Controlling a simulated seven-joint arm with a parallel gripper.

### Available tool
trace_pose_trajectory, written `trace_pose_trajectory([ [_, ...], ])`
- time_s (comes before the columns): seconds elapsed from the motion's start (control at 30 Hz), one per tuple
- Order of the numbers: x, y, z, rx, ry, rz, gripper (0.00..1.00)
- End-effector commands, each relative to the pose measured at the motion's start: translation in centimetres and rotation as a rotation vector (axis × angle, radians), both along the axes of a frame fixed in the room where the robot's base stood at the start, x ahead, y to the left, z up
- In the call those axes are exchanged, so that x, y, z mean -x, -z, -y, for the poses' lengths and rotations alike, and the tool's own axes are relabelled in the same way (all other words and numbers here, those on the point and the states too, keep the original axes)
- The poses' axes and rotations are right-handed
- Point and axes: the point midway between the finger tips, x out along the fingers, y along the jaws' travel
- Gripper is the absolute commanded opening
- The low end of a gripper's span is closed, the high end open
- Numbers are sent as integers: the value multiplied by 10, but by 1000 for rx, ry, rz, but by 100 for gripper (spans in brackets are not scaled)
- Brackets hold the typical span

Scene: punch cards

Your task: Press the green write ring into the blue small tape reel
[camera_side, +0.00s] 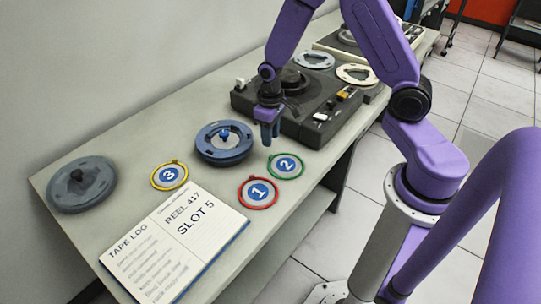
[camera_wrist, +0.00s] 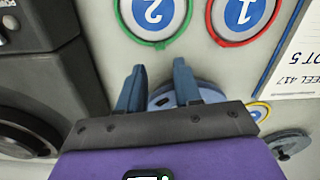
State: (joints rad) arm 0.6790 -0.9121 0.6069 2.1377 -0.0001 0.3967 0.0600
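The green write ring (camera_side: 288,179) lies flat on the table around a blue disc marked 2. It also shows at the top of the wrist view (camera_wrist: 160,44). The blue small tape reel (camera_side: 222,157) lies to its left, with a grey centre and a blue knob on top. In the wrist view the reel (camera_wrist: 207,92) is partly hidden behind my fingers. My gripper (camera_side: 268,138) is above the table, between the reel and the green ring in the side view. Its fingers (camera_wrist: 157,68) are apart with nothing between them.
A red ring (camera_side: 263,207) around a disc marked 1 lies close to the green ring. A yellow ring (camera_side: 169,187) marked 3, a grey-blue reel (camera_side: 95,193) and an open tape log (camera_side: 170,255) lie leftward. The dark tape deck (camera_side: 318,133) stands behind my gripper.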

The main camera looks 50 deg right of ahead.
Motion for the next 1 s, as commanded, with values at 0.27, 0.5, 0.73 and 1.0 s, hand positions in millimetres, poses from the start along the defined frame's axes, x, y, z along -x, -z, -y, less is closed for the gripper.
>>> trace_pose_trajectory([
  [0.27, 1, 30, 0, 1, 0, -4, 34],
  [0.5, 1, 53, 0, 1, -1, -3, 34],
  [0.73, 0, 67, 0, 0, -1, -1, 34],
  [1.0, 0, 70, 0, 0, -1, -1, 34],
])
